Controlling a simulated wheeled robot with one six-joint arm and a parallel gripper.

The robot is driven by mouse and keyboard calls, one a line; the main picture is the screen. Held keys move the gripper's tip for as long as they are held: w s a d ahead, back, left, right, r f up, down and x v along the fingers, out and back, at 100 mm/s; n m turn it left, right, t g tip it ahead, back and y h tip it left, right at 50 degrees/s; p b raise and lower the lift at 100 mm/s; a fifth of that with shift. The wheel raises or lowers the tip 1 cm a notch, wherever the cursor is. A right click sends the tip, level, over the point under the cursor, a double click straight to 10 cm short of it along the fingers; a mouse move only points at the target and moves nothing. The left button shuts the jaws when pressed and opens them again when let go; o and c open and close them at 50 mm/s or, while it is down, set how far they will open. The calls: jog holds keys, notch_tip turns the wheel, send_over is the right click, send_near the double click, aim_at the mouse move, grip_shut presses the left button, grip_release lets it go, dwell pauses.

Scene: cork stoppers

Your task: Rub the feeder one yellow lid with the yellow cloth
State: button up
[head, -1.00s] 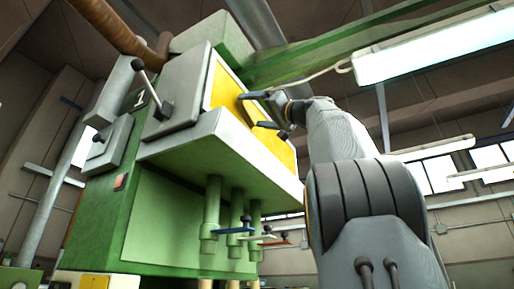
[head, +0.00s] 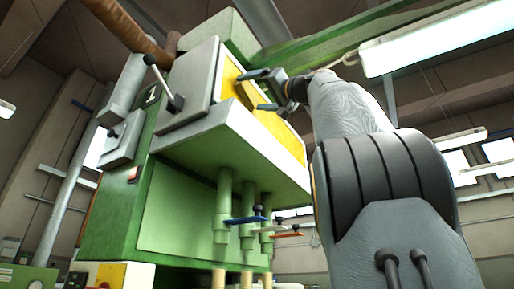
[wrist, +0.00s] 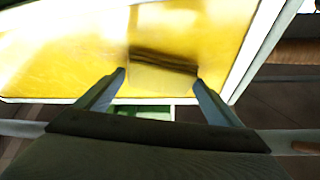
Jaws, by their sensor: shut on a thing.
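The feeder one yellow lid (head: 285,136) is a sloping yellow panel with a pale frame on the green machine marked 1. It fills much of the wrist view (wrist: 60,55), with bright glare at the left. My gripper (head: 251,92) is at the lid's upper part in the head view. The yellow cloth (wrist: 160,76) is a small folded yellow piece held between my fingertips, its upper side in dark shade. It lies against or just over the lid; I cannot tell whether it touches. My gripper (wrist: 160,75) is shut on it.
A grey box with a lever (head: 188,88) stands left of the lid. A green ledge (head: 225,135) juts out below, over pipes with blue and orange valve handles (head: 245,220). A lit lamp (head: 430,42) and a green beam (head: 340,40) are overhead.

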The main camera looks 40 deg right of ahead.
aim_at(251, 101)
jog(key=shift+w+f+b, duration=0.1)
jog(key=shift+f+b, duration=1.5)
jog(key=shift+b, duration=0.15)
jog(key=shift+w+d+p, duration=0.95)
jog(key=shift+d+p, duration=0.15)
jog(key=shift+d, duration=1.25)
jog(key=shift+w+d+p, duration=1)
jog(key=shift+d+p, duration=0.05)
jog(key=shift+d, duration=1.35)
jog(key=shift+w+d+p, duration=0.95)
jog(key=shift+d+p, duration=0.15)
jog(key=shift+d, duration=1.25)
jog(key=shift+s, duration=0.1)
jog(key=shift+s+d+b, duration=0.1)
jog(key=shift+s+d, duration=0.3)
jog(key=shift+s, duration=0.5)
jog(key=shift+s+d+b, duration=0.15)
jog(key=shift+s+d, duration=0.2)
jog(key=shift+s, duration=0.55)
jog(key=shift+s+d+b, duration=0.1)
jog(key=shift+s+d, duration=0.3)
jog(key=shift+s, duration=0.5)
jog(key=shift+c, duration=0.2)
jog(key=shift+s+d, duration=0.3)
jog(key=shift+s, duration=0.4)
jog(key=shift+s+d, duration=0.25)
jog(key=shift+s, duration=0.4)
